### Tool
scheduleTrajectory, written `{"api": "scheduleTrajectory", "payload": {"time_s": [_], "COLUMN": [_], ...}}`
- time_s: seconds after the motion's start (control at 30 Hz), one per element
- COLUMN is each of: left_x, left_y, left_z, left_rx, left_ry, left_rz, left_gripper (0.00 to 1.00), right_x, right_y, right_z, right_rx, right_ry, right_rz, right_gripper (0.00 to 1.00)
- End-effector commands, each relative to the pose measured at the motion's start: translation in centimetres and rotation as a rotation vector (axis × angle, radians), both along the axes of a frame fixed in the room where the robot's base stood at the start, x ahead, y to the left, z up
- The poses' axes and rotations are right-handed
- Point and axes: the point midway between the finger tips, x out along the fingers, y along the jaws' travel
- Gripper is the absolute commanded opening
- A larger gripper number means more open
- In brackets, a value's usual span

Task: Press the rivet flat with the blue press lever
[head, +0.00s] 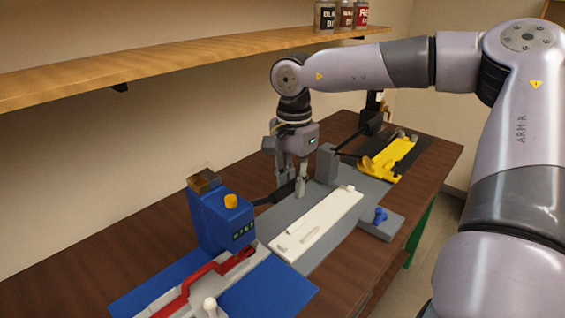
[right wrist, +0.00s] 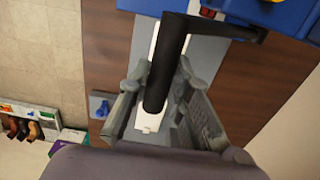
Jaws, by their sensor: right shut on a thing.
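The blue press (head: 220,220) stands at the front left of the bench, with a yellow knob on top. Its black lever (head: 264,199) sticks out to the right, low over a grey plate. My right gripper (head: 293,180) is beside the press, at the lever's outer end. In the right wrist view the lever's thick black handle (right wrist: 166,70) lies between the two fingers, and the gripper (right wrist: 158,88) is shut on it. A red strap-like part (head: 205,272) runs in front of the press. I cannot make out the rivet. My left gripper is out of view.
A white strip (head: 318,226) lies on the grey plate (head: 322,259), with a blue knob (head: 380,215) to its right. A yellow fixture (head: 382,162) stands farther back. A wooden shelf (head: 180,63) with several bottles runs along the wall.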

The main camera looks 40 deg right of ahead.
Motion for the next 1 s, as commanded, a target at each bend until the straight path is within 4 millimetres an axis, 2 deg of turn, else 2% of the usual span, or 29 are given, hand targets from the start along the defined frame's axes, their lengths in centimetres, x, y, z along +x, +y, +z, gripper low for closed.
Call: {"api": "scheduleTrajectory", "payload": {"time_s": [0.2, 0.73, 1.0], "left_x": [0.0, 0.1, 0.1], "left_y": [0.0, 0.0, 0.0], "left_z": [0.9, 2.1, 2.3], "left_rx": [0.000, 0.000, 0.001], "left_ry": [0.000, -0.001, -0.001], "left_rz": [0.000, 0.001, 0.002], "left_gripper": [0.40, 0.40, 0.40], "right_x": [1.3, 3.4, 4.3], "right_y": [0.2, 0.3, 0.3], "right_z": [1.0, 2.1, 2.4], "right_rx": [0.003, 0.003, 0.001], "right_ry": [-0.008, -0.007, -0.015], "right_rz": [-0.002, -0.002, 0.000], "right_gripper": [0.04, 0.03, 0.10]}}
